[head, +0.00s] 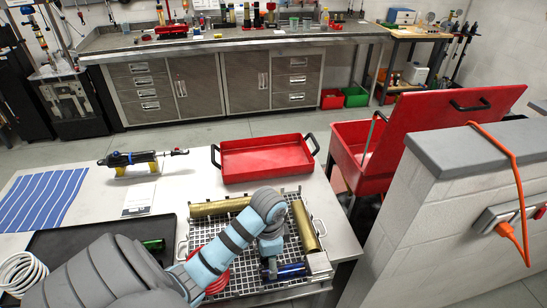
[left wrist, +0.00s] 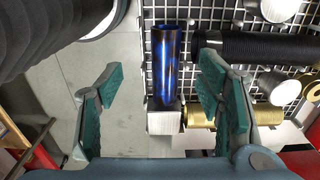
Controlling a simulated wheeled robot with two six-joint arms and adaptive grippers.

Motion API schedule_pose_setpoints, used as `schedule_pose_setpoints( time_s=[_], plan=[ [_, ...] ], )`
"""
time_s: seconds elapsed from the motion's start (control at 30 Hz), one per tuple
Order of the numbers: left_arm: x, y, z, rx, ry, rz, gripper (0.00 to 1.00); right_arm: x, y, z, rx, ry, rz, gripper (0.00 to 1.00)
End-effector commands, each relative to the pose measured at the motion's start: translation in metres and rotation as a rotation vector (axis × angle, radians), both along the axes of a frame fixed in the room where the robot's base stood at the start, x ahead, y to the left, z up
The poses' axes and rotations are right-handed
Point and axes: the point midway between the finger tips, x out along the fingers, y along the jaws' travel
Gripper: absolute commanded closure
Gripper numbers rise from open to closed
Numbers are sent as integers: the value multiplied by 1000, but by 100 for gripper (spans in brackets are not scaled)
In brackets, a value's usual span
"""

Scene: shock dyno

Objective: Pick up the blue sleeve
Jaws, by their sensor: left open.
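The blue sleeve (head: 292,271) is a dark, shiny blue tube lying at the near right edge of the grey wire basket (head: 241,284). In the left wrist view the blue sleeve (left wrist: 166,60) shows lengthwise between my fingers, its near end by a pale block (left wrist: 165,120). My left gripper (head: 269,270) is low over the basket by the sleeve and partly hidden by its own wrist. In the left wrist view my left gripper (left wrist: 158,88) has its green-padded fingers wide apart, one each side of the sleeve, with no visible contact. My right gripper is not in view.
Brass tubes (head: 305,226) lie along the basket's back and right side. A red tray (head: 266,158) stands behind the basket. A black tray (head: 75,248) holds a green part (head: 153,244). A shock absorber (head: 143,158) rests on yellow supports. A white wall (head: 450,220) rises at the right.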

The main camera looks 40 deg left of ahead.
Motion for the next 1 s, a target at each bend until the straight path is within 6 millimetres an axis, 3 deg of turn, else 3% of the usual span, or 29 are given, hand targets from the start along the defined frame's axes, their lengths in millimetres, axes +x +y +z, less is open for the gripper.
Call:
schedule_pose_setpoints(
  time_s=[0.07,0.67,0.73,0.83,1.0],
  plan=[
    [3,-6,-6,-3,3,-13,40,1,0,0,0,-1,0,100],
    [-4,8,-69,0,5,13,40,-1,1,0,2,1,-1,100],
    [-4,12,-86,0,4,18,40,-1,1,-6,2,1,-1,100],
    [-3,10,-105,1,1,13,40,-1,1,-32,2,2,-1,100],
    [-2,10,-104,1,1,11,40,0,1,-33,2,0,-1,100]
  ],
)
